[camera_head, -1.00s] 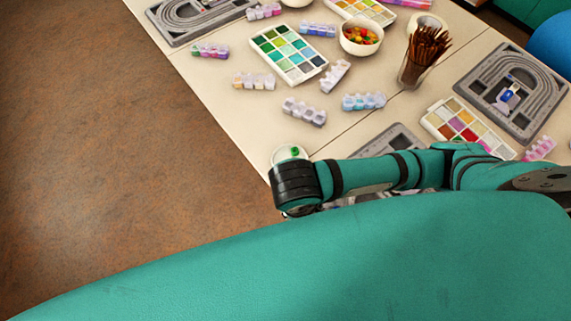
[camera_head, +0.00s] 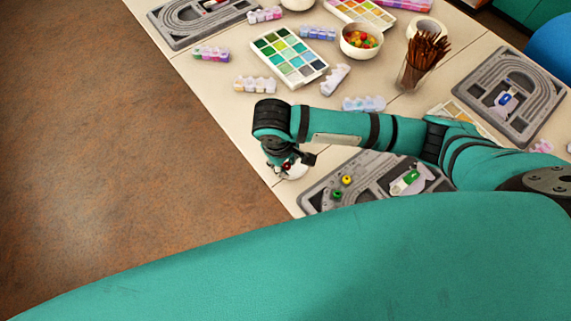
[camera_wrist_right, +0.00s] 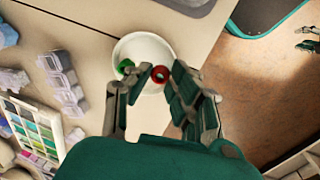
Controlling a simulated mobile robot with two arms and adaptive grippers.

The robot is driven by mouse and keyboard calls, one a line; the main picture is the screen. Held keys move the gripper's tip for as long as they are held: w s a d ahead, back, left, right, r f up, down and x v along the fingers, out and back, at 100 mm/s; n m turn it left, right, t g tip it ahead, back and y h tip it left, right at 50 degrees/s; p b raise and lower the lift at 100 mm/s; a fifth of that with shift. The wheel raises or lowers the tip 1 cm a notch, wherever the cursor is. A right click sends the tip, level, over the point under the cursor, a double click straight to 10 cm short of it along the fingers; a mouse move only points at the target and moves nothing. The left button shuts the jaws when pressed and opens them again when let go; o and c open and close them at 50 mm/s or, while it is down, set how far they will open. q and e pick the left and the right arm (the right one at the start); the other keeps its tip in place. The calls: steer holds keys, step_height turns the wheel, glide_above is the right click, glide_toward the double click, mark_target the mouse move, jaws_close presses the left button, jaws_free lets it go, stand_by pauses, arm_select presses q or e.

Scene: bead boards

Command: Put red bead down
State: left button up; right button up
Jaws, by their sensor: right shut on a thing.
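My right gripper (camera_head: 284,162) is over the near left corner of the table and shut on the red bead (camera_head: 287,166). In the right wrist view, the red bead (camera_wrist_right: 160,74) shows at the fingertips, in front of a white bowl (camera_wrist_right: 143,48). A green bead (camera_wrist_right: 126,66) shows at the bowl's left side. In the head view the bowl (camera_head: 297,172) is partly hidden by the gripper. What looks like my left gripper (camera_wrist_right: 308,38) shows small at the right edge of the wrist view; its jaws are unclear.
A grey bead board (camera_head: 318,190) with a yellow bead (camera_head: 347,180) and a green bead (camera_head: 337,194) lies right of the bowl. Paint palettes (camera_head: 290,56), a bowl of mixed beads (camera_head: 361,40) and a brush cup (camera_head: 415,75) stand farther back. Open floor lies left.

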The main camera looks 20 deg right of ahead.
mark_target(285, 165)
steer(key=f, duration=0.3)
steer(key=shift+w, duration=0.35)
steer(key=shift+s+f, duration=0.15)
steer(key=shift+f, duration=0.1)
steer(key=shift+f, duration=0.1)
steer(key=shift+f, duration=0.1)
steer(key=o, duration=0.7)
steer(key=shift+s+d+f, duration=0.1)
steer(key=shift+c, duration=0.2)
steer(key=shift+o, duration=0.8)
step_height(285, 165, up, 12)
steer(key=a, duration=0.2)
steer(key=shift+s+r, duration=0.15)
steer(key=shift+r, duration=0.1)
